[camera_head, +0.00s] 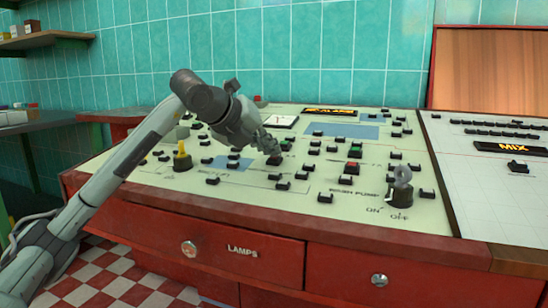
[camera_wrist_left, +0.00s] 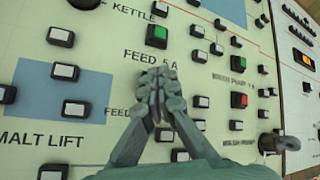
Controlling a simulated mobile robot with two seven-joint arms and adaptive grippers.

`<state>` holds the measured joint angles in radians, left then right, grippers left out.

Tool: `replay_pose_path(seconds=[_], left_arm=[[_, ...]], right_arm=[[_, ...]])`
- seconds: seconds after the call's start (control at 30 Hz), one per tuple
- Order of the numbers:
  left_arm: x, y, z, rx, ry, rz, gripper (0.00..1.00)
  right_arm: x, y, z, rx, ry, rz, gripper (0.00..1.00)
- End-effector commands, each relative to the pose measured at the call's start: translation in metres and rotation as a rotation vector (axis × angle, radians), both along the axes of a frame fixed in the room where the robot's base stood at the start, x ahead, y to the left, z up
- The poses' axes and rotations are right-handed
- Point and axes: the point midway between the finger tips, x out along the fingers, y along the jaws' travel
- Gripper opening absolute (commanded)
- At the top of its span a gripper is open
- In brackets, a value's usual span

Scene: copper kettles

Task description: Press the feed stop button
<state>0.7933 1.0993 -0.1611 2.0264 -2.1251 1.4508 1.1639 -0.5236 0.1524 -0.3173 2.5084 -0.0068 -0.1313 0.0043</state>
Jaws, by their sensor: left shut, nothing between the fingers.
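My left gripper (camera_head: 269,147) is shut and empty, its fingertips low over the pale control panel (camera_head: 232,190). In the left wrist view the closed fingers (camera_wrist_left: 160,80) lie just below the "FEED" label and a green button (camera_wrist_left: 157,34). That green button also shows just beyond the fingertips in the head view (camera_head: 285,145). The fingers hide the panel spot below it, so I cannot see the feed stop button clearly. I cannot tell whether the fingertips touch anything. A second "FEED" label (camera_wrist_left: 116,110) is partly covered by the fingers. My right gripper is not in view.
A green button (camera_wrist_left: 237,64) and a red button (camera_wrist_left: 239,100) are right of the fingers. A grey ring-shaped switch (camera_head: 401,186) and a yellow-topped knob (camera_head: 182,157) stand up from the panel. Several small black-based buttons surround the fingers.

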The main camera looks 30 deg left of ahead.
Motion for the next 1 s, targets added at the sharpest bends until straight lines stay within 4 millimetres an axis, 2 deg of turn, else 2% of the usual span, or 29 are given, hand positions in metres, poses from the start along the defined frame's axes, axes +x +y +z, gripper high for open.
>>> replay_pose_path(seconds=[0.2,0.5,0.87,1.0], left_arm=[[0.000,0.000,0.000,0.000,0.001,0.000,0.00],[-0.003,-0.001,0.014,0.000,0.001,0.000,0.00],[-0.003,-0.001,0.015,0.000,0.001,0.000,0.00],[-0.004,-0.001,0.022,0.000,0.000,0.000,0.00]], right_arm=[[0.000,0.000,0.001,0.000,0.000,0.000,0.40],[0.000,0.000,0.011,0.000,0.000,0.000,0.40],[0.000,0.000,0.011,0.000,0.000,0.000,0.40],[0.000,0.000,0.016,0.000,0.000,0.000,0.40]])
